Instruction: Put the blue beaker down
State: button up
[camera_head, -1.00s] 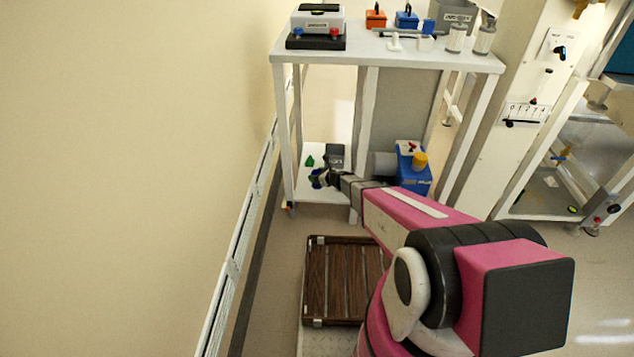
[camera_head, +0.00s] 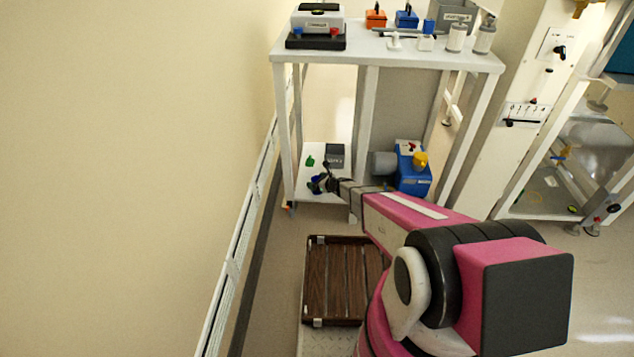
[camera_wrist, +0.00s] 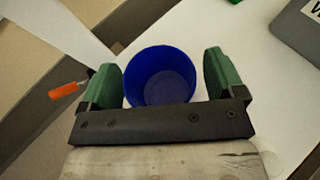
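The blue beaker (camera_wrist: 160,78) stands on the white lower shelf (camera_wrist: 205,30) in the wrist view, seen from above into its open mouth. My gripper (camera_wrist: 163,75) has its two green fingers on either side of the beaker. A narrow gap shows between the right finger and the beaker wall; the left finger is very close to the wall. In the head view my gripper (camera_head: 322,180) is low over the lower shelf, and the beaker (camera_head: 315,186) is small and partly hidden by it.
A grey box (camera_head: 335,154) and a small green object (camera_head: 310,161) stand behind my gripper on the lower shelf. A blue pump-like machine (camera_head: 411,172) is to the right. An orange-tipped thing (camera_wrist: 65,90) shows left in the wrist view. A brown slatted crate (camera_head: 330,280) is in front.

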jog(key=shift+r, duration=0.1)
jog(key=shift+s+d+r, duration=0.15)
jog(key=shift+r, duration=0.05)
jog(key=s+d+r+n+g+h, duration=0.4)
jog(key=s+d+r+n+h, duration=0.1)
jog(key=s+d+r+n, duration=0.6)
jog(key=s+d+r+n+g+h, duration=0.4)
jog(key=s+d+r+n, duration=0.8)
jog(key=s+r, duration=0.7)
jog(key=r+n+h, duration=0.1)
jog(key=n, duration=0.1)
jog(key=shift+s+d+r+n, duration=0.15)
jog(key=shift+s+r+n, duration=0.05)
jog(key=shift+s+n, duration=0.2)
